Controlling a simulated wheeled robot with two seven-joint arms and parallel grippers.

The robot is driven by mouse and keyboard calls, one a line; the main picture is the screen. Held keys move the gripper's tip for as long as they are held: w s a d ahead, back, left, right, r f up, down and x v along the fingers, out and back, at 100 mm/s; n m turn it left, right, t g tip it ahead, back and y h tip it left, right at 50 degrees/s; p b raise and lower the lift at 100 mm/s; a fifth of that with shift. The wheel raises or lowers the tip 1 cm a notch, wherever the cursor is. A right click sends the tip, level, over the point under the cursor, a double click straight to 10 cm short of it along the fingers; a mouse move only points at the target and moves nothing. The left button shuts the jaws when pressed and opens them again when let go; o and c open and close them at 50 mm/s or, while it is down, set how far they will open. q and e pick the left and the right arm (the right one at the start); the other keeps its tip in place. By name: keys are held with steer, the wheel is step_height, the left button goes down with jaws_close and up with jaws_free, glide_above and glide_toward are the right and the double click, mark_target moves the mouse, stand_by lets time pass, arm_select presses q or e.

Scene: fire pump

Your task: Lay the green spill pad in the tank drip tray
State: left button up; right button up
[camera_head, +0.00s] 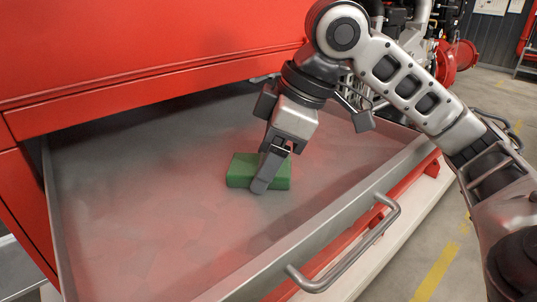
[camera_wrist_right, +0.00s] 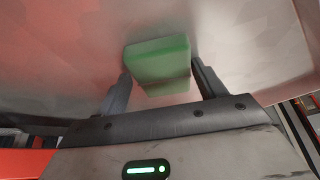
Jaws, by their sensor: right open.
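The green spill pad (camera_head: 240,172) is a small block lying on the floor of the grey metal drip tray (camera_head: 130,220). My right gripper (camera_head: 265,178) reaches down into the tray at the pad, its fingers hiding part of the pad. In the right wrist view the pad (camera_wrist_right: 157,62) shows ahead of and between the two spread fingers (camera_wrist_right: 160,88). The gripper is open; whether a finger touches the pad is hard to tell. My left gripper is in neither view.
The red tank housing (camera_head: 150,50) overhangs the tray's back. A bent metal handle (camera_head: 345,245) stands out from the tray's front wall. Red pipework (camera_head: 455,60) is at the back right. The tray floor left of the pad is clear.

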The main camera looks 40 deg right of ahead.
steer(key=shift+s+a+f, duration=0.2)
steer(key=shift+f, duration=0.1)
steer(key=p+v, duration=0.3)
steer(key=v, duration=0.9)
steer(key=shift+w+r, duration=0.35)
steer(key=shift+r, duration=0.1)
